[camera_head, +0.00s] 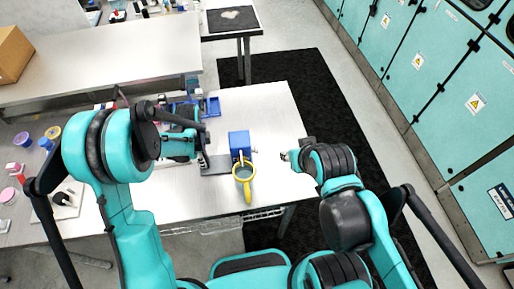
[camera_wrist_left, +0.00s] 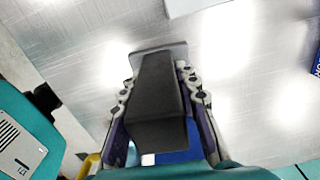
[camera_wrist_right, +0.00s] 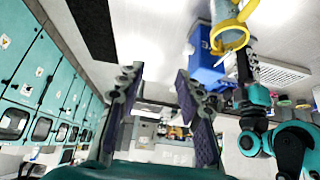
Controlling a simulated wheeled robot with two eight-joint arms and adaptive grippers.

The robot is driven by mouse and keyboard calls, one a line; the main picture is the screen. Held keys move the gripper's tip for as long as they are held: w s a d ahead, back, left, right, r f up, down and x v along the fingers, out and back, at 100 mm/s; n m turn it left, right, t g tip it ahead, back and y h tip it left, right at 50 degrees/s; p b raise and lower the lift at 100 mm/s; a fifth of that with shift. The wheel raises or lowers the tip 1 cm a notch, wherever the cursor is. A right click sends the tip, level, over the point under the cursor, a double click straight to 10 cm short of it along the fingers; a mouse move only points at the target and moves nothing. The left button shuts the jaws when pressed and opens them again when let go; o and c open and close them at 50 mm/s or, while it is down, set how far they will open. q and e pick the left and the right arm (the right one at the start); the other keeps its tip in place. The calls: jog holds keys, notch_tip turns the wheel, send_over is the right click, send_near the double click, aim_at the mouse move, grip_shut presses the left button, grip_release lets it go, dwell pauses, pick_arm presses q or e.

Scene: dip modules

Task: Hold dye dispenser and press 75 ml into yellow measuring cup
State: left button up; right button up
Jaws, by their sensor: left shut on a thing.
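The blue dye dispenser (camera_head: 239,141) stands on the metal table. The yellow measuring cup (camera_head: 244,173) is at its near side, with its yellow handle toward me. Both also show in the right wrist view, the dispenser (camera_wrist_right: 205,68) below the cup's yellow ring (camera_wrist_right: 229,37). My left gripper (camera_wrist_left: 160,85) is shut on a dark grey block (camera_wrist_left: 158,98) with a flat plate at its end, left of the dispenser. I cannot tell whether this block is joined to the dispenser. My right gripper (camera_wrist_right: 157,80) is open and empty, right of the cup in the head view.
Blue trays (camera_head: 209,107) and small items lie behind my left arm. Coloured jars (camera_head: 52,132) stand at the far left. The table right of the dispenser is mostly clear up to its right edge. Teal cabinets (camera_head: 430,75) line the right side.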

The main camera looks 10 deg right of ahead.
jog(key=shift+w, duration=0.1)
jog(key=c, duration=0.5)
jog(key=shift+w+r+m, duration=0.1)
jog(key=shift+w+m, duration=0.1)
jog(key=shift+m, duration=0.2)
grip_shut()
jog(key=w+d+f+m+g+y, duration=0.1)
jog(key=w+f+m+g+y, duration=0.1)
jog(key=w+m, duration=0.5)
jog(key=w+d+f+m+g+y, duration=0.2)
jog(key=w+f+m+g, duration=0.2)
jog(key=w+m, duration=0.3)
jog(key=shift+f+m+g, duration=0.4)
jog(key=shift+f+m, duration=0.45)
jog(key=shift+m, duration=1.15)
